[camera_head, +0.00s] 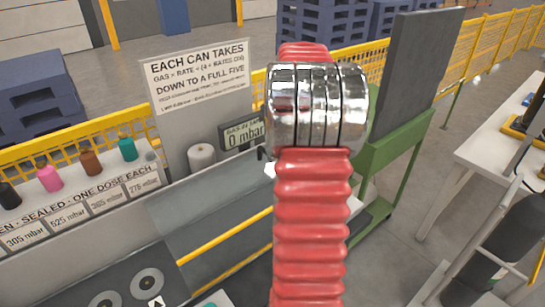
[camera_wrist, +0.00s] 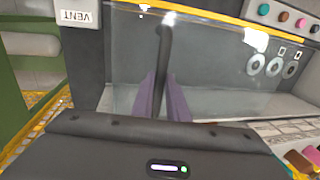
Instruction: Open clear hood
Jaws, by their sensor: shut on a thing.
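The clear hood (camera_wrist: 225,75) is a see-through panel with a yellow edge, spanning the middle of the wrist view. In the head view its yellow edge (camera_head: 225,238) shows left of my red arm; I cannot tell how far it is raised. A dark upright bar, the hood's handle (camera_wrist: 165,45), stands in front of the panel. My gripper (camera_wrist: 164,100) has its purple fingers on either side of the handle's lower part and is shut on it. In the head view my arm hides the gripper and handle.
Several coloured cans (camera_head: 90,162) stand on a labelled ledge at left. A display reading 0 mbar (camera_head: 243,133) and a paper roll (camera_head: 202,159) are behind. A green-framed grey panel (camera_head: 415,70) stands at right, with a white table (camera_head: 490,150) beyond open floor.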

